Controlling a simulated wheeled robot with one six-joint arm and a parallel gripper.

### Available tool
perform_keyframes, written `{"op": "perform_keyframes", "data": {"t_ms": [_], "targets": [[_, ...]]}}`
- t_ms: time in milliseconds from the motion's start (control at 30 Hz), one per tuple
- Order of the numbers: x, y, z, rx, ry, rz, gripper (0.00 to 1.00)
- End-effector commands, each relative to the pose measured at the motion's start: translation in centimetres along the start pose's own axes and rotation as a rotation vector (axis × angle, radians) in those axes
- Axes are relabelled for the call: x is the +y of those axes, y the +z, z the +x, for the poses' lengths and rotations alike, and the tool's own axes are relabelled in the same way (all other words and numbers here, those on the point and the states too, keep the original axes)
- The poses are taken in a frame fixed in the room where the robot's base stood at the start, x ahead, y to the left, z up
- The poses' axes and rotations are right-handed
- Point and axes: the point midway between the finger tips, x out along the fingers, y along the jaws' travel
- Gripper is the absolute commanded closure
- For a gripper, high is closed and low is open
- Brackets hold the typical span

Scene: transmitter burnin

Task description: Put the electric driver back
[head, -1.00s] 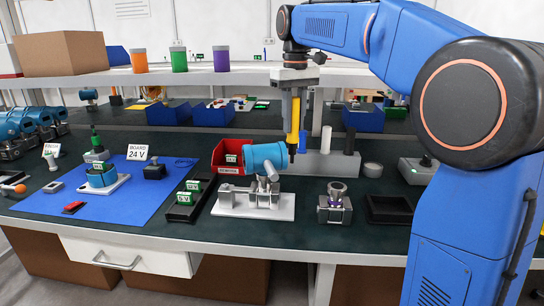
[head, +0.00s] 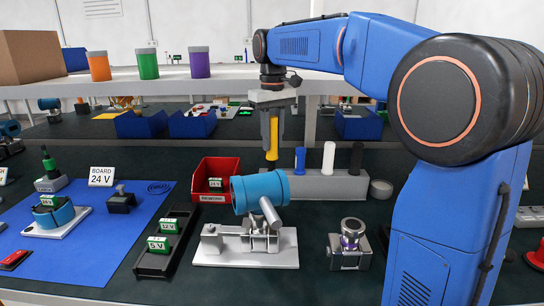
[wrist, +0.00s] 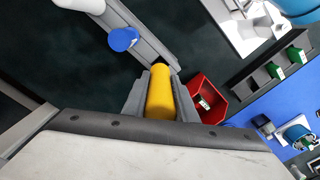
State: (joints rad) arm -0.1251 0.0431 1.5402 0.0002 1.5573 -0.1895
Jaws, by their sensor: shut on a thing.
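My gripper (head: 271,106) is shut on a yellow electric driver (head: 271,135), which hangs upright with its tip down. In the head view it appears above the left end of a grey holder block (head: 345,186), behind the teal housing; whether it touches the block I cannot tell. A blue tool (head: 299,160), a white tool (head: 328,158) and a black tool (head: 356,158) stand in the block. In the wrist view the yellow driver (wrist: 159,92) lies between both fingers (wrist: 160,84), at the end of the block's line, with the blue tool (wrist: 123,38) beyond.
A red bin (head: 217,188) stands left of the block. A teal housing (head: 262,190) on a white fixture plate (head: 246,256) stands in front. A metal part (head: 350,245), a dark tray (head: 165,243) and a blue mat (head: 90,262) lie nearby. The shelf (head: 200,86) is behind.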

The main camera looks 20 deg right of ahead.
Motion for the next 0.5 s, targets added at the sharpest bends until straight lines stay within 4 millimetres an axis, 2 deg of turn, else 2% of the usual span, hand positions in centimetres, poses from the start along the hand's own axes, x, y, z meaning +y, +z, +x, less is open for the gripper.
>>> {"op": "perform_keyframes", "data": {"t_ms": [167,400,500], "targets": [[0.0,0.0,1.0,0.0,0.0,0.0,1.0],[0.0,0.0,4.1,-0.001,0.0,0.0,1.0],[0.0,0.0,4.5,0.001,0.0,0.0,1.0]]}}
